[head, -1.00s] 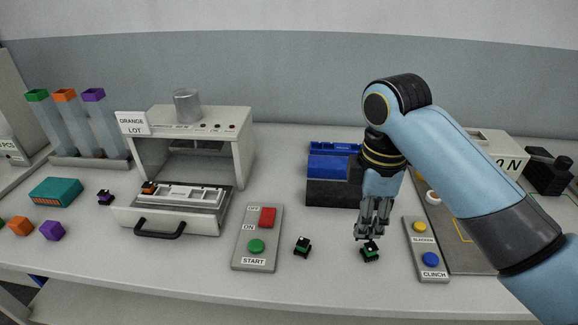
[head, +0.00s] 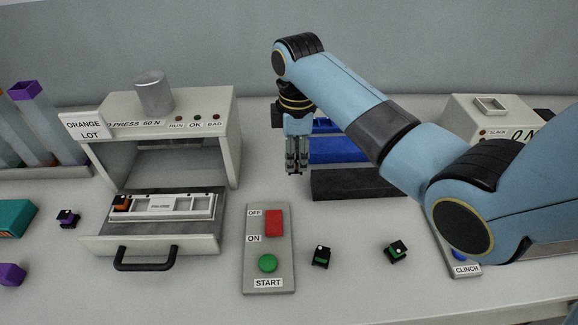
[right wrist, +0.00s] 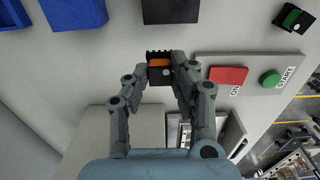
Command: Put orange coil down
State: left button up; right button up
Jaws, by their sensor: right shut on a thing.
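My right gripper (head: 297,168) hangs in front of the left end of the blue and black bins. In the right wrist view my right gripper (right wrist: 160,80) is shut on a small black piece with an orange top, the orange coil (right wrist: 160,66). The held coil cannot be made out in the head view. Another black piece with an orange top (head: 121,203) sits at the left end of the white fixture in the press drawer. My left gripper is not in view.
The press drawer (head: 150,243) is pulled out. The switch panel (head: 254,222) stands right of it. Two black-and-green pieces (head: 320,256) (head: 397,251) lie on the table, and a purple one (head: 67,218) at the left. A blue bin (head: 345,150) and black bin (head: 350,184) stand behind.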

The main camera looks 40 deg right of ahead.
jog(key=shift+w+f, duration=0.85)
jog(key=shift+w, duration=0.15)
notch_tip(320, 180, down, 3)
jog(key=shift+a+f, duration=0.1)
jog(key=shift+f, duration=0.1)
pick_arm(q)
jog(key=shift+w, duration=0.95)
pick_arm(e)
jog(key=shift+f, duration=0.15)
jog(key=o, duration=0.5)
jog(key=shift+f, duration=0.15)
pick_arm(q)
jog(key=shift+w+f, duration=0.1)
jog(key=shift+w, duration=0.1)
pick_arm(e)
jog(key=o, duration=0.4)
jog(key=shift+o, duration=0.2)
